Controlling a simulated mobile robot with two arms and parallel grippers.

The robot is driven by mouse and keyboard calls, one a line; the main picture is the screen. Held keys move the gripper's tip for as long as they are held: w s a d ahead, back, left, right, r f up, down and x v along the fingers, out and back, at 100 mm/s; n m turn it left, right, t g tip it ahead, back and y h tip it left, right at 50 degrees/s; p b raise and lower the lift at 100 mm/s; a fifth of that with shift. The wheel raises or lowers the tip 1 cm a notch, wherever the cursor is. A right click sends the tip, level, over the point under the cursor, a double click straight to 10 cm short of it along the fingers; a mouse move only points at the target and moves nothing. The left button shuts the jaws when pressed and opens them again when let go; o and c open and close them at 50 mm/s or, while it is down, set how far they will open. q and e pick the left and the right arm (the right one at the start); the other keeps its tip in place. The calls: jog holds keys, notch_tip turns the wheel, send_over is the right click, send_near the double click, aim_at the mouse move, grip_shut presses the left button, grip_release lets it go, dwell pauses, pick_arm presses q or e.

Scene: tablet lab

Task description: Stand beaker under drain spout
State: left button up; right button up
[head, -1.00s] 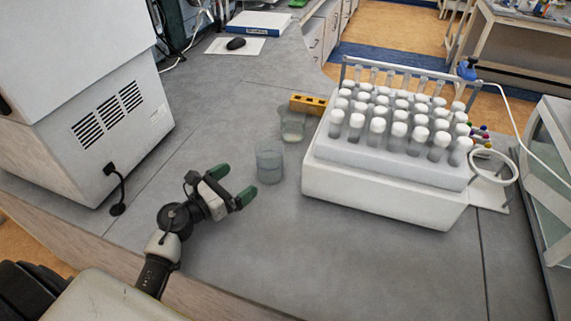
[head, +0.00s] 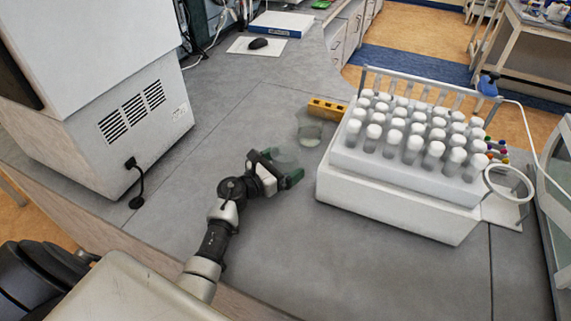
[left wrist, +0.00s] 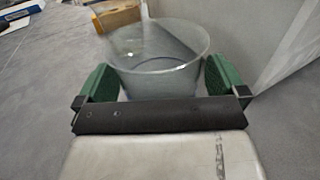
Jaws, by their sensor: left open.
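In the left wrist view the beaker (left wrist: 160,62) is between the two green fingers of the left gripper (left wrist: 162,82). The fingers are open on either side of it; whether one touches the glass I cannot tell. I cannot make out a drain spout. My right gripper is not in view.
A white rack (head: 400,203) with several white-capped tubes stands close on the right. A yellow block (head: 327,109) lies behind the beakers. A white ring (head: 508,183) is at the rack's right end. A large white machine (head: 130,110) stands left. Bench in front is clear.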

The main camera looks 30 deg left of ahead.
pick_arm(q)
jog(key=shift+w+d, duration=0.1)
jog(key=shift+w, duration=0.1)
jog(key=c, duration=1)
jog(key=shift+s+r, duration=0.1)
